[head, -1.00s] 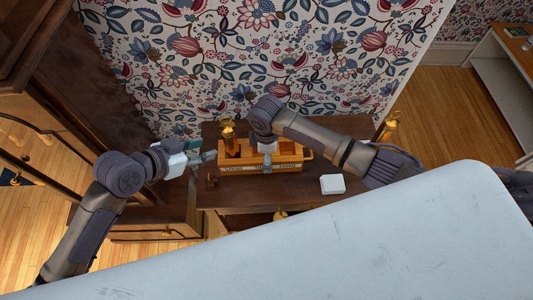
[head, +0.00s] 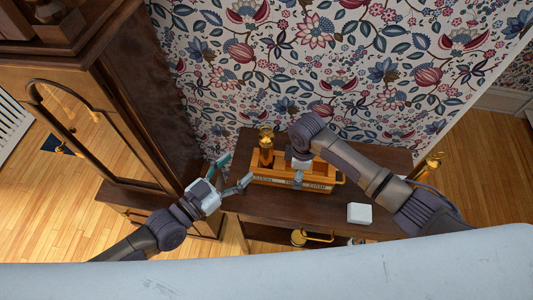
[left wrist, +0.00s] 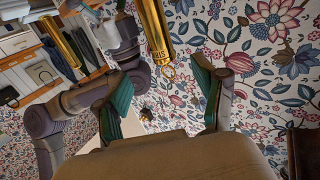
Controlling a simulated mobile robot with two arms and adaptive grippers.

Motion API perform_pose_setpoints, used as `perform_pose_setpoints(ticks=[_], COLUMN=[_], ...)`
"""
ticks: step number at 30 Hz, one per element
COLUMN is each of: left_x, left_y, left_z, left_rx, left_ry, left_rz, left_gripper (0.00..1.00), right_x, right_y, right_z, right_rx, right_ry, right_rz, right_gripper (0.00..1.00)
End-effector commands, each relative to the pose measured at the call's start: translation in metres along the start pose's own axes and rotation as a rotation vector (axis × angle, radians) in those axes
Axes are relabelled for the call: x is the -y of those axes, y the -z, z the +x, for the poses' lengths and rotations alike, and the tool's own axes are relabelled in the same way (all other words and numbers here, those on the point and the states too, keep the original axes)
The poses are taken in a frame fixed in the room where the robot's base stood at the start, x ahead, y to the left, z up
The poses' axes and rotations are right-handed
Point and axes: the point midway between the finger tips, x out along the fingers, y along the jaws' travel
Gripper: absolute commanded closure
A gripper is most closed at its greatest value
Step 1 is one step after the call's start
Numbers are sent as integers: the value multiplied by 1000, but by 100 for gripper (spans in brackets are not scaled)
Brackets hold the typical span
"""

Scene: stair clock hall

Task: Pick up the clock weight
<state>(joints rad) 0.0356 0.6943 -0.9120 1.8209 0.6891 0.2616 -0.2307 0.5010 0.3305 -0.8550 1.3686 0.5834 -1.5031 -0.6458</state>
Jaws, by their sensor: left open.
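A brass clock weight (head: 266,150), a cylinder with a ring on top, stands upright at the left end of a wooden tray (head: 318,187) on the dark side table. My left gripper (head: 237,170) is open and empty, left of the weight and apart from it. In the left wrist view a lettered brass cylinder with a ring (left wrist: 155,28) shows beyond my open left fingers (left wrist: 160,80). My right gripper (head: 299,175) points down at the tray, right of the weight; its fingertips are too small to read.
Another brass cylinder (head: 433,163) stands past the table's right end. A white block (head: 360,213) lies on the table top (head: 285,210). A brass object (head: 299,237) is on the shelf below. The tall wooden clock case (head: 140,120) is close on the left. Patterned wallpaper is behind.

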Motion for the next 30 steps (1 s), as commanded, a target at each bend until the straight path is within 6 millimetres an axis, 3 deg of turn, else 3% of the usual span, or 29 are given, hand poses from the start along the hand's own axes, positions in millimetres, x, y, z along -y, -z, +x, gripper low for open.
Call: perform_pose_setpoints(ticks=[4,12,20,30], left_x=[-2,-1,0,3], left_y=[2,4,5,7], left_z=[6,52,72,115], left_rx=[-30,-31,-29,-29], left_ry=[4,4,5,4], left_rz=[-4,-4,-3,-3], left_gripper=[30,30,30,30], right_x=[0,0,0,0], right_y=[0,0,0,0], right_z=[0,0,0,0], right_rx=[1,1,1,0], right_ry=[0,-1,-1,-1], right_rz=[1,0,0,0], right_gripper=[71,71,71,71])
